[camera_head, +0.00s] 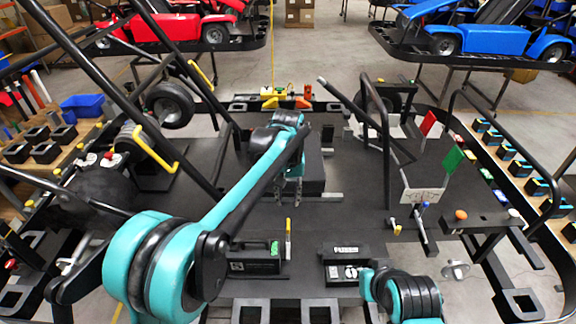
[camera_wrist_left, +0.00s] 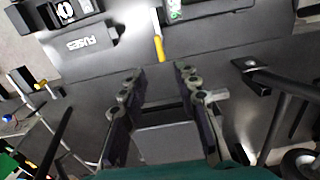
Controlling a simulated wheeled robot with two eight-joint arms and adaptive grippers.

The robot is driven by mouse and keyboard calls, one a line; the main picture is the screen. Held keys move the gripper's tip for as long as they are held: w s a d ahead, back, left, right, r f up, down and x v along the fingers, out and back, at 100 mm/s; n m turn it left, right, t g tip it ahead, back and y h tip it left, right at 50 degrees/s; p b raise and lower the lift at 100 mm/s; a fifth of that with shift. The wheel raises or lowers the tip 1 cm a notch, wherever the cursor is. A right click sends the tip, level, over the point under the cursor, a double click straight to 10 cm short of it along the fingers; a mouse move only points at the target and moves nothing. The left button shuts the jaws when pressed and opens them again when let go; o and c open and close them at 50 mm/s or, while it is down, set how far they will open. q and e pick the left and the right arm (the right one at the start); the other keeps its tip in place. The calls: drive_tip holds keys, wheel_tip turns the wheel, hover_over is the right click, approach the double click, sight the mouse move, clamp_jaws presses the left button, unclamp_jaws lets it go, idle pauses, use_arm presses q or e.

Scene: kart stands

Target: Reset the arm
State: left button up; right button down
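My teal left arm reaches across the kart frame from the left. Its gripper (camera_head: 289,196) hangs pointing down over the dark kart floor, in front of a dark box-shaped seat or block (camera_head: 313,175). In the left wrist view the two fingers of the gripper (camera_wrist_left: 160,78) are apart, with nothing between them. My teal right arm (camera_head: 405,296) shows only in part at the bottom edge of the head view. Its gripper is not in view.
Two black boxes, the left one (camera_head: 254,262) and the fuse box (camera_head: 345,266), sit on the kart floor nearby. Black frame tubes (camera_head: 386,150) rise on both sides. Parts benches line the left and right edges.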

use_arm(q)
drive_tip(key=s+a+t+b, duration=0.3)
drive_tip(key=s+a+b, duration=0.1)
drive_tip(key=s+a, duration=0.7)
drive_tip(key=s+a+f+t+b, duration=0.2)
drive_tip(key=s+a+f, duration=0.1)
drive_tip(key=s, duration=0.3)
drive_tip(key=s+a+f+t+b, duration=0.1)
drive_tip(key=s+a+f+t, duration=0.1)
drive_tip(key=s+f, duration=0.3)
drive_tip(key=shift+s+a+b, duration=0.4)
drive_tip(key=shift+s+a, duration=0.5)
drive_tip(key=shift+s, duration=0.05)
